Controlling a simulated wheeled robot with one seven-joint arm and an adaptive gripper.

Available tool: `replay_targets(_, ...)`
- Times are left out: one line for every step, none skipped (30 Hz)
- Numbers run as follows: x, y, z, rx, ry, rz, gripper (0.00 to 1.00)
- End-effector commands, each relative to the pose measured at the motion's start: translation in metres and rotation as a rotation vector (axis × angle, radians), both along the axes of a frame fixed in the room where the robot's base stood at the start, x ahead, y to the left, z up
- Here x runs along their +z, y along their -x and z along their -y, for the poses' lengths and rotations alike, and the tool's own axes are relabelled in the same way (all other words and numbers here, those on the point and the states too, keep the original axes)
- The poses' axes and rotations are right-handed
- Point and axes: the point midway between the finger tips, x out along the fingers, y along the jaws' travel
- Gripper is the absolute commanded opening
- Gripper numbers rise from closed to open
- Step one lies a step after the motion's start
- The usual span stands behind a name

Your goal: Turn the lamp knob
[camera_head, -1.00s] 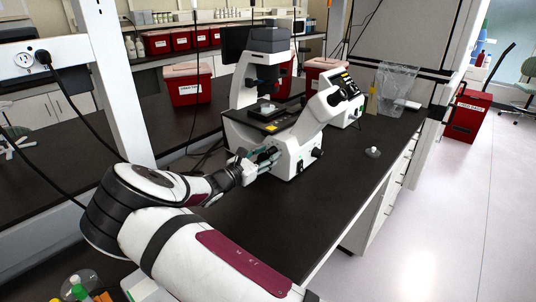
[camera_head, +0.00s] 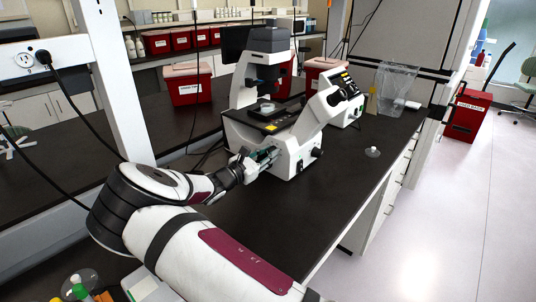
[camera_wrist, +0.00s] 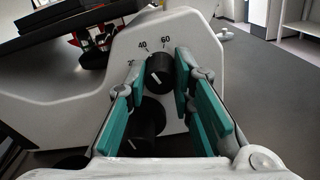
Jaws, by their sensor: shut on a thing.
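The white microscope (camera_head: 292,150) stands on the black bench in the head view. On its side, the wrist view shows the black lamp knob (camera_wrist: 159,72) with a white pointer line and printed numbers such as 40 and 60 above it. My gripper (camera_wrist: 160,76) has its teal-padded fingers on either side of this knob and is shut on it. A larger black knob (camera_wrist: 148,118) sits just below, between the finger links and partly hidden. In the head view my gripper (camera_head: 262,158) is at the microscope's left side, and the knob is hidden there.
A small clear-lidded item (camera_head: 373,152) lies on the bench to the right. A clear bag-like container (camera_head: 398,84) and a control box (camera_head: 347,108) stand behind the microscope. A red bin (camera_head: 189,90) is at the back left.

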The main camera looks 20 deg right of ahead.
Motion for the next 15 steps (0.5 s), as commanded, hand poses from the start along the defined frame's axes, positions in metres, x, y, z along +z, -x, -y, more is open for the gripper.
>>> replay_targets(0.0001, 0.0006, 0.0001, 0.0, -0.009, 0.014, 0.0)
replay_targets(0.0002, 0.0007, 0.0002, 0.0, -0.017, 0.026, 0.0)
replay_targets(0.0001, 0.0008, 0.0003, 0.0, -0.029, 0.043, 0.0)
replay_targets(0.0001, 0.0009, 0.0004, -0.001, -0.039, 0.058, 0.0)
replay_targets(0.0, 0.001, 0.0006, -0.001, -0.05, 0.074, 0.0)
replay_targets(0.0, 0.0011, 0.0006, -0.001, -0.066, 0.099, 0.0)
replay_targets(0.0, 0.0011, 0.0006, -0.001, -0.079, 0.118, 0.0)
replay_targets(0.0001, 0.0011, 0.0006, -0.001, -0.092, 0.138, 0.0)
replay_targets(0.0002, 0.0012, 0.0005, -0.001, -0.112, 0.167, 0.0)
replay_targets(0.0003, 0.0012, 0.0006, -0.001, -0.127, 0.189, 0.0)
replay_targets(0.0003, 0.0014, 0.0007, -0.002, -0.143, 0.213, 0.0)
replay_targets(0.0003, 0.0015, 0.0008, -0.002, -0.164, 0.244, 0.0)
replay_targets(0.0002, 0.0015, 0.0008, -0.002, -0.18, 0.268, 0.0)
replay_targets(0.0002, 0.0016, 0.0007, -0.001, -0.196, 0.292, 0.0)
replay_targets(0.0001, 0.0014, 0.0006, -0.001, -0.217, 0.324, 0.0)
